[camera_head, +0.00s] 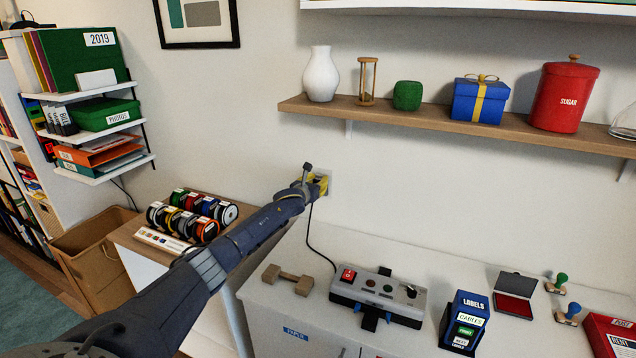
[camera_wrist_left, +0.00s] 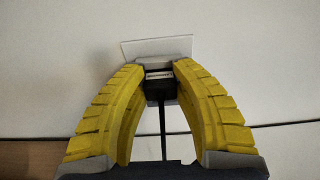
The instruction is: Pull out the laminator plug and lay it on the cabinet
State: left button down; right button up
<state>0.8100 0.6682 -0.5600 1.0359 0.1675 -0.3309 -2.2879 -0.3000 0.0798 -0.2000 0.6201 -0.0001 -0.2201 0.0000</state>
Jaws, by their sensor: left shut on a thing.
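The laminator plug (camera_wrist_left: 160,88) is black and sits at the white wall socket (camera_wrist_left: 140,49), between my left gripper's yellow fingers. In the head view the socket (camera_head: 329,184) shows behind my left gripper (camera_head: 321,184), which is shut on the plug and mostly hides it. The plug's cord hangs down to the grey laminator (camera_head: 378,296) with a red switch. The laminator stands on the white cabinet (camera_head: 268,318). My right gripper is not in view.
A wooden dumbbell-shaped block (camera_head: 287,279) lies left of the laminator. A blue labels box (camera_head: 464,322), a stamp pad (camera_head: 514,297) and stamps stand to the right. A wall shelf (camera_head: 460,128) with a vase (camera_head: 321,75) and other items is above. Tape rolls (camera_head: 193,216) stand at left.

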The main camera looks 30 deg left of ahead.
pick_arm(q)
jog(key=shift+s, duration=0.25)
jog(key=shift+f+v, duration=0.1)
jog(key=shift+v, duration=0.7)
jog(key=shift+f+v, duration=0.15)
jog(key=shift+v, duration=0.6)
jog(key=shift+s, duration=0.1)
